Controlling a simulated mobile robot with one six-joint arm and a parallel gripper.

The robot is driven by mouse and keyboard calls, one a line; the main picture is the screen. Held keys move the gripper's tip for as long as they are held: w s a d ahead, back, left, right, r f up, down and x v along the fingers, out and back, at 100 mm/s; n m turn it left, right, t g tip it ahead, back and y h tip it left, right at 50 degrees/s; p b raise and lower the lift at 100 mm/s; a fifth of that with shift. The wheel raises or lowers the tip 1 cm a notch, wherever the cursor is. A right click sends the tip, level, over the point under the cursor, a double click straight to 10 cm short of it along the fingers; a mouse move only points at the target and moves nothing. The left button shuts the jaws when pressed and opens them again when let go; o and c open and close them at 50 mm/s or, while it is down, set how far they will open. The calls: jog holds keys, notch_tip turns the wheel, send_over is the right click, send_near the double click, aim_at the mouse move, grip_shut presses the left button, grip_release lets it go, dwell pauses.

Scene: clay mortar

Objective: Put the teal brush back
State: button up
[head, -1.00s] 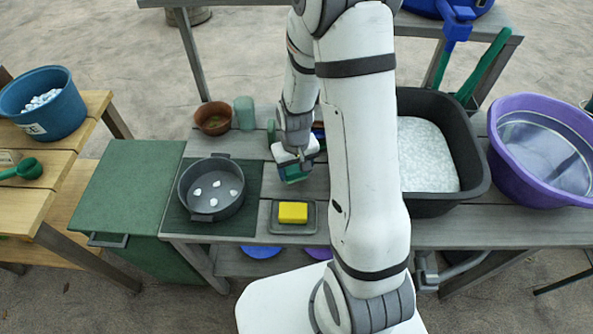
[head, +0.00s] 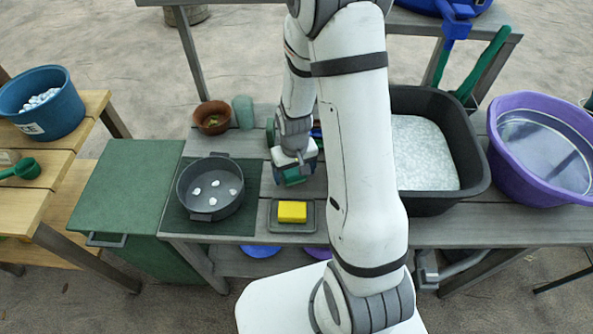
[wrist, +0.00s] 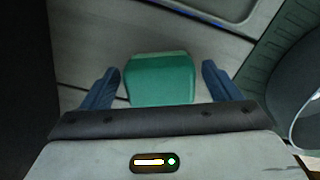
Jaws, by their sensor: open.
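The teal brush (wrist: 160,80) shows in the wrist view as a blocky teal shape on the grey slatted counter, between my two blue fingers. Only part of it is visible, so I cannot tell its full form. In the head view a teal patch (head: 292,178) shows directly under my gripper (head: 293,168). My gripper (wrist: 160,85) is open, with a gap between each finger and the brush. I cannot tell how far above the brush the fingertips are.
A grey pot (head: 211,187) with white pebbles stands left of my gripper. A yellow sponge (head: 292,211) sits on a tray in front. A teal cup (head: 243,112) and brown bowl (head: 213,117) stand behind.

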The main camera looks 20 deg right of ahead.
aim_at(295, 170)
jog(key=shift+r, duration=0.1)
notch_tip(295, 170, up, 12)
jog(key=p, duration=0.1)
jog(key=s+r+t, duration=0.2)
jog(key=s+r, duration=1.1)
jog(key=r, duration=0.1)
jog(key=shift+s+d+r+m+t, duration=0.15)
jog(key=shift+s+d+m+t, duration=0.15)
jog(key=shift+d+m, duration=0.1)
